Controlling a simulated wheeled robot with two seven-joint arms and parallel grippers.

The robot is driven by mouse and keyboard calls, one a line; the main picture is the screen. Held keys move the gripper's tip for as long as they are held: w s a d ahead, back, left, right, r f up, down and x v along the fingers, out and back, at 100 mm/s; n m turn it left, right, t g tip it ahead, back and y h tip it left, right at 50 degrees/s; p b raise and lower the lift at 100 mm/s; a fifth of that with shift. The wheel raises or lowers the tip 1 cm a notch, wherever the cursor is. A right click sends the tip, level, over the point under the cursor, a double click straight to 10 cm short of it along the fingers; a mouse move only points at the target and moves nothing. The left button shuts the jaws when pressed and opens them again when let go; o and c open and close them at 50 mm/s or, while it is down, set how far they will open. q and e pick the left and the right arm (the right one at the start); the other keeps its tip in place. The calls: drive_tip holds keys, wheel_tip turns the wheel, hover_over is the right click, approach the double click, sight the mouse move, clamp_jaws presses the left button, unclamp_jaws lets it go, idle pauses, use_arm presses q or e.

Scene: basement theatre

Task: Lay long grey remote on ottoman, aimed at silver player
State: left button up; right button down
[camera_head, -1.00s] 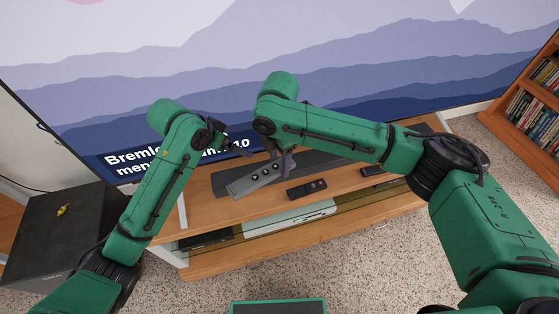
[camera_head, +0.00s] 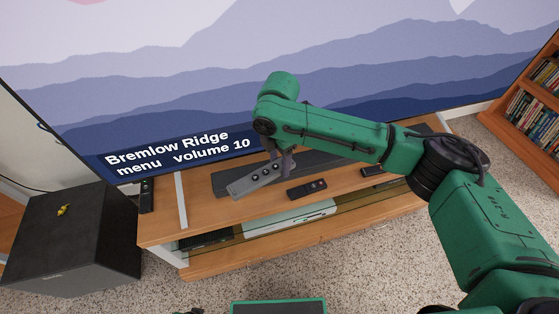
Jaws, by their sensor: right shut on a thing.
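My right gripper (camera_head: 279,163) is shut on the far right end of the long grey remote (camera_head: 252,182). The remote has several round dark buttons and slants down to the left over the TV stand, in front of the dark soundbar. I cannot tell whether it touches the stand top. I do not see the ottoman.
The wooden TV stand (camera_head: 160,230) bears a soundbar (camera_head: 325,160), a black remote (camera_head: 306,188) and another small dark item (camera_head: 372,171). A black box (camera_head: 80,240) stands at left, a bookcase (camera_head: 535,110) at right. Carpet (camera_head: 370,260) in front is clear.

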use_arm(q)
drive_tip(key=s, duration=0.3)
drive_tip(key=shift+s+a+f, duration=0.15)
drive_tip(key=shift+f, duration=0.15)
